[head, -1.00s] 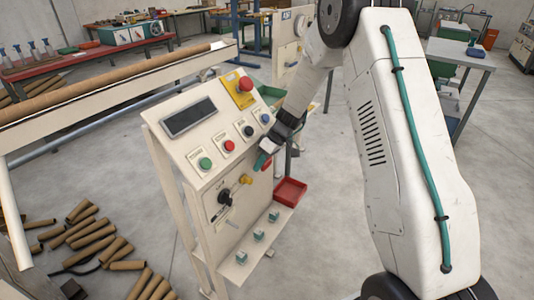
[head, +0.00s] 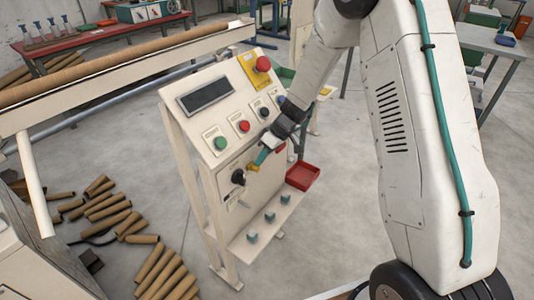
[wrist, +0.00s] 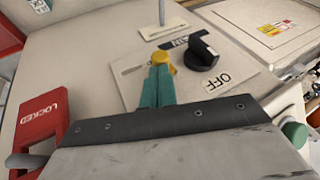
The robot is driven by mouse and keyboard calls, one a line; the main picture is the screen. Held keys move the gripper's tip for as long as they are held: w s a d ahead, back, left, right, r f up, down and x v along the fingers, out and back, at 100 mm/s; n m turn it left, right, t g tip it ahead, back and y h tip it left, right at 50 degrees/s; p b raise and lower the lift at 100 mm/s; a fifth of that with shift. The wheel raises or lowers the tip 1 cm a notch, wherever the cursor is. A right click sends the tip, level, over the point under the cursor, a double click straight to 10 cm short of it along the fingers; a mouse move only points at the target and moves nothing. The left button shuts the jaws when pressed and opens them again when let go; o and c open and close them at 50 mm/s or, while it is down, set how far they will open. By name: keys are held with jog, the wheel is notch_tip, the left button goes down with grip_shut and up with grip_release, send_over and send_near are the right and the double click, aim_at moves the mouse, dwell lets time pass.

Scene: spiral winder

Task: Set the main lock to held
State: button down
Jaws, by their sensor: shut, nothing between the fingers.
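The lower panel of the control stand holds a black rotary knob (head: 238,177) beside an OFF label. In the wrist view the black knob (wrist: 203,52) lies just right of a small yellow knob (wrist: 162,61). The yellow knob also shows in the head view (head: 252,168). My gripper (head: 261,158) has teal fingers. They are closed together, with nothing between them. In the wrist view the tips of my gripper (wrist: 158,74) are at the yellow knob and partly cover its lower side; I cannot tell whether they touch.
A red part marked LOCKED (wrist: 38,118) is at the wrist view's left. Above the knobs are a green button (head: 220,143), a red button (head: 243,126) and a red mushroom button (head: 263,64). A red tray (head: 303,176) sits beside the stand. Cardboard tubes (head: 107,210) lie on the floor.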

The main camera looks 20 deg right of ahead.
dwell(0.3)
jog(key=w+d+f+v, duration=0.1)
jog(key=w+v, duration=0.1)
jog(key=v, duration=1)
jog(key=shift+d+r, duration=0.25)
jog(key=shift+d, duration=0.25)
jog(key=shift+w, duration=0.1)
